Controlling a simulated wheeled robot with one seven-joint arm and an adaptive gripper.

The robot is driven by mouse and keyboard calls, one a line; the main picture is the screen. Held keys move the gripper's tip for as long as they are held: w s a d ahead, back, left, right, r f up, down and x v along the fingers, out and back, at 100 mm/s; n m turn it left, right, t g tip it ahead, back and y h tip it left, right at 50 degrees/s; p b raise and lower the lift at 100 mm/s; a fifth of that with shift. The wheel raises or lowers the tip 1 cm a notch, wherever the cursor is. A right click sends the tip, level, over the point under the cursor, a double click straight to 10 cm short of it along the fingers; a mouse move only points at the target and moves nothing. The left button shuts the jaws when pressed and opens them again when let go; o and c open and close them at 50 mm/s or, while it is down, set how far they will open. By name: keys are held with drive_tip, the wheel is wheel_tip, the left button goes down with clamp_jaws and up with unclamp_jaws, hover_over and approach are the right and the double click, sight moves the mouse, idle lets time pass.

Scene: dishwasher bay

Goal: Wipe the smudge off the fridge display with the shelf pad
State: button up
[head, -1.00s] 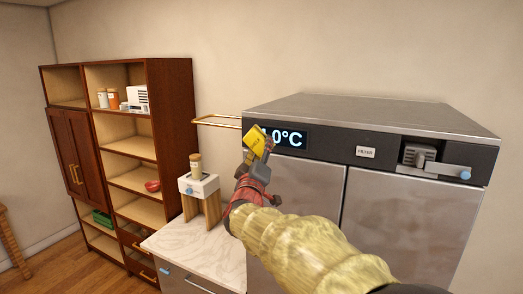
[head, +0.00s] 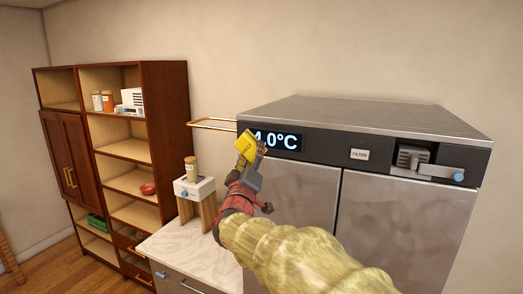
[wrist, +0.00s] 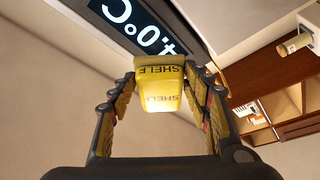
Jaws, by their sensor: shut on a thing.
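The yellow shelf pad (head: 245,143), marked SHELF, is held in my gripper (head: 253,156) in front of the left end of the fridge display (head: 286,142). The display is dark and reads 4.0°C in pale digits; the pad covers its lower left part. In the wrist view the pad (wrist: 160,88) sits between both fingers, with the display (wrist: 128,22) just beyond it. I cannot tell whether the pad touches the display. No smudge can be made out on the visible part; any mark behind the pad is hidden.
A filter label (head: 360,154) and a blue-ended latch (head: 425,168) are on the fridge front to the right. A brass rail (head: 213,124) juts out at the left. A white stand with a jar (head: 191,168) is on the counter (head: 185,245) below. A brown shelf unit (head: 168,140) stands further left.

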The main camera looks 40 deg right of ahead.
drive_tip(key=b, duration=0.1)
approach(266, 141)
drive_tip(key=shift+a+r+x, duration=0.1)
drive_tip(key=shift+r+x, duration=0.05)
drive_tip(key=shift+x, duration=0.9)
drive_tip(key=shift+a+r+x, duration=0.1)
drive_tip(key=shift+a+x, duration=0.05)
drive_tip(key=shift+x, duration=0.9)
drive_tip(key=shift+w+d, duration=0.3)
drive_tip(key=shift+d, duration=0.2)
drive_tip(key=shift+w+d, duration=0.3)
drive_tip(key=shift+d, duration=0.2)
drive_tip(key=shift+s, duration=0.15)
drive_tip(key=shift+s+d+f+b, duration=0.1)
drive_tip(key=shift+s+d+b, duration=0.2)
drive_tip(key=shift+s+b, duration=0.45)
drive_tip(key=shift+s+d+b, duration=0.3)
drive_tip(key=shift+s+b, duration=0.1)
drive_tip(key=shift+s, duration=0.6)
drive_tip(key=shift+d, duration=0.2)
drive_tip(key=shift+a, duration=0.1)
drive_tip(key=shift+w+a+p, duration=0.25)
drive_tip(key=shift+w, duration=0.4)
drive_tip(key=shift+w+a+p, duration=0.2)
drive_tip(key=shift+w+p, duration=0.1)
drive_tip(key=shift+w, duration=0.3)
drive_tip(key=shift+w+a+p, duration=0.25)
drive_tip(key=shift+w, duration=0.4)
